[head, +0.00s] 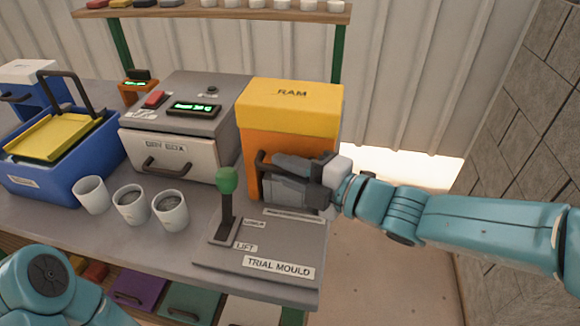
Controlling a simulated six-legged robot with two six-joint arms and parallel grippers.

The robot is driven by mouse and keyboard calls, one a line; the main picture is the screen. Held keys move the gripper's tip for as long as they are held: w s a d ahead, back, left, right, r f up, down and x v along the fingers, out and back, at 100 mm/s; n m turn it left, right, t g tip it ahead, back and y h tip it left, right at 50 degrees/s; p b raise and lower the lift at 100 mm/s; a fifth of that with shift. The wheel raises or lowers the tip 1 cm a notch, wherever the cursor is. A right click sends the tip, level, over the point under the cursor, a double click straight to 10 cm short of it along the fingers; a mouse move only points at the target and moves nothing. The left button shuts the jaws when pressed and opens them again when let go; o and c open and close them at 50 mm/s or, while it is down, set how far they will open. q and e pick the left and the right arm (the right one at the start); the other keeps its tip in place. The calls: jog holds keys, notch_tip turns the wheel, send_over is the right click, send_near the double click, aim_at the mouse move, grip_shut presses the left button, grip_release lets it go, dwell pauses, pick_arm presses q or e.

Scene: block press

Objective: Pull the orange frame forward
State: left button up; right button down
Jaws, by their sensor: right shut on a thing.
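The orange frame (251,144) stands upright at the right end of the bench, under a yellow block (290,105) marked RAM. A dark handle (262,158) shows on its front. My right gripper (271,177) comes in from the right and is shut at this handle, hiding part of it and much of the frame's front. A grey plate (265,249) marked TRIAL MOULD lies in front of the frame. My left arm shows at the bottom left, but its gripper is out of view.
A lever with a green knob (227,181) stands on the plate, just left of my right gripper. Three cups (170,213) stand further left, before a grey oven-like box (172,150). A blue bin (40,178) holds a yellow tray. A shelf (215,12) is behind.

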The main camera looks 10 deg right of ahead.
jog(key=shift+s+f, duration=0.1)
jog(key=c, duration=1.4)
grip_release()
jog(key=shift+o, duration=1.4)
jog(key=shift+s+a, duration=0.1)
jog(key=shift+s, duration=0.1)
jog(key=shift+w, duration=0.15)
jog(key=shift+s+d+r, duration=0.2)
jog(key=shift+s+d, duration=0.15)
jog(key=p+v, duration=0.1)
jog(key=v, duration=1.4)
jog(key=shift+s+d, duration=0.15)
jog(key=shift+s, duration=0.05)
